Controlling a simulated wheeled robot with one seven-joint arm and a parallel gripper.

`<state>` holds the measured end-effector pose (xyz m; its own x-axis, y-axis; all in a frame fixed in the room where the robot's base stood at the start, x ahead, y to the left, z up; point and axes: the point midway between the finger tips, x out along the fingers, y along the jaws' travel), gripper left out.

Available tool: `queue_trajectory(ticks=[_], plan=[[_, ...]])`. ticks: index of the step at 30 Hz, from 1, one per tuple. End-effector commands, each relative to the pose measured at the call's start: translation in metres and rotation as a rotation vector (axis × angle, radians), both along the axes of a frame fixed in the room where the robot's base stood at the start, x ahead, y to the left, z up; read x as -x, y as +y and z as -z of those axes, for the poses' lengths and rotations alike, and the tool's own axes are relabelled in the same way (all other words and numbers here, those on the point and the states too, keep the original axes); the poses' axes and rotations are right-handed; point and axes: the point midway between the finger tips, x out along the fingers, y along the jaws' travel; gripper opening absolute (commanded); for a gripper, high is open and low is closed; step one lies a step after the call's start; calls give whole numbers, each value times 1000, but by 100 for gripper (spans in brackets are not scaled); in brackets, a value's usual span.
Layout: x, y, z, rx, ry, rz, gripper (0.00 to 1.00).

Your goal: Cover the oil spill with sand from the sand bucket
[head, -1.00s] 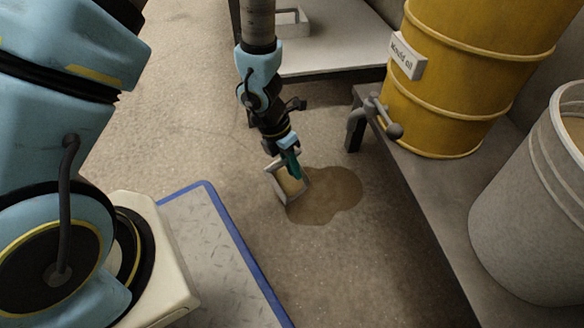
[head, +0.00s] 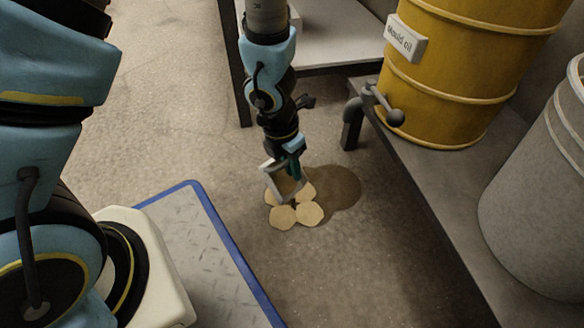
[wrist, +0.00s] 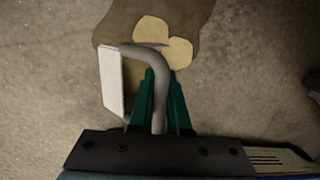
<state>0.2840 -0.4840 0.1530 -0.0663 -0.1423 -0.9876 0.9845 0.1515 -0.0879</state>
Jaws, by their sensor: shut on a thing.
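My gripper (head: 294,166) is shut on the handle of a metal scoop (head: 272,184), low over the floor. In the wrist view its green fingers (wrist: 162,105) clasp the curved grey handle, with the scoop's pale side (wrist: 112,82) to the left. The scoop is tilted; whether sand is left inside is unclear. The dark oil spill (head: 340,188) lies on the floor under and right of the scoop. Several pale sand patches (head: 282,216) cover its left part; the right part is bare. The sand bucket (head: 535,190) stands at the right, its inside out of view.
A yellow drum (head: 450,75) labelled "Mould oil" stands on a grey bench (head: 425,185), with a tap (head: 385,108) jutting over the bench edge. A low table (head: 335,50) stands behind my arm.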

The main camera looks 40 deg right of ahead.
Motion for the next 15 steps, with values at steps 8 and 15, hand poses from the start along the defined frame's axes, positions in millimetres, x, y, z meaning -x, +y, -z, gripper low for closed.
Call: queue_trajectory(ticks=[8,15], plan=[[-4,0,-3,1,23,-1,0],[-14,2,-3,16,120,-3,0]])
